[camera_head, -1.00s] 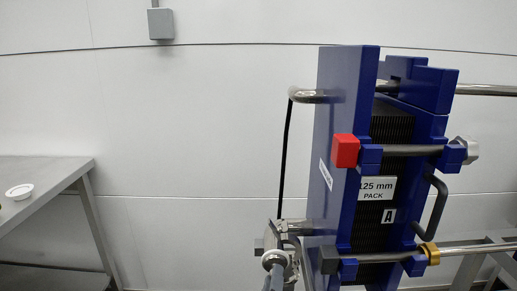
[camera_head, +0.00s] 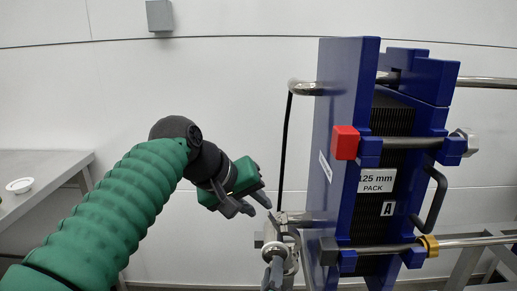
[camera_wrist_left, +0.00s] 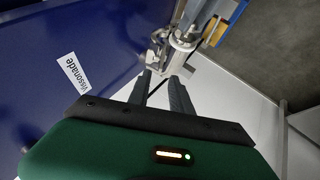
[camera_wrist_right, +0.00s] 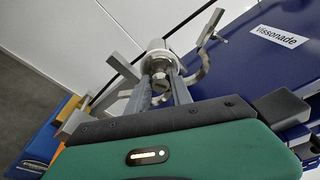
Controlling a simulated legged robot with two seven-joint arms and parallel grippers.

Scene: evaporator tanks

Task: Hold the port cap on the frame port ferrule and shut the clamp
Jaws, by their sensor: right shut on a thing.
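The round metal port cap (camera_head: 275,252) is at the frame port low on the near blue plate; it also shows in the right wrist view (camera_wrist_right: 158,64). My right gripper (camera_head: 273,274) is shut on it, with one finger on each side. The ferrule behind the cap is hidden. The metal clamp (camera_wrist_right: 198,68) hangs around the port with its arms spread, standing open; it also shows in the left wrist view (camera_wrist_left: 182,42). My left gripper (camera_head: 258,205) is open and empty, above and left of the port, its fingertips pointing toward the clamp and apart from it.
The blue plate pack (camera_head: 340,120) stands just right of the port. A black hose (camera_head: 285,145) comes down from an upper pipe (camera_head: 308,89) behind the port. A grey table (camera_head: 55,160) with a white dish (camera_head: 19,185) is at far left.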

